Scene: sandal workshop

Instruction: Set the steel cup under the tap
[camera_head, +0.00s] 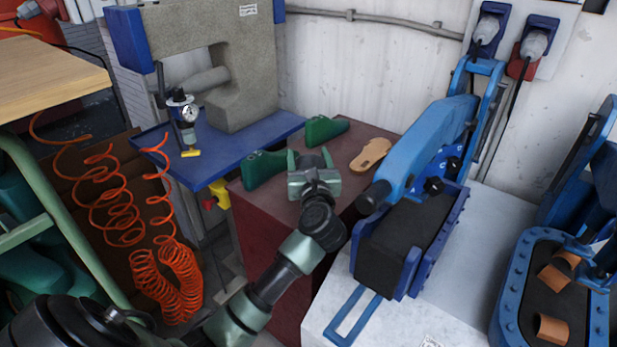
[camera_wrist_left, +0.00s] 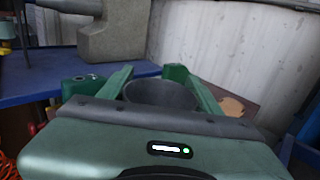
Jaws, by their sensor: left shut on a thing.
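My left gripper (camera_head: 311,158) is over the dark red cabinet top, between the green shoe lasts. In the left wrist view its two green fingers (camera_wrist_left: 160,80) stand either side of a dark grey, round, cup-like thing, which I take for the steel cup (camera_wrist_left: 162,96). The gripper is shut on it. The cup's lower part is hidden behind the gripper body, and in the head view the gripper mostly covers it. I cannot make out a tap in either view. My right gripper is not in view.
Green lasts (camera_head: 264,168) and a tan sole (camera_head: 371,154) lie on the dark red cabinet (camera_head: 262,218). A blue press table (camera_head: 250,143) stands behind left, a blue machine (camera_head: 425,150) close on the right. Orange coiled hoses (camera_head: 165,280) hang at left.

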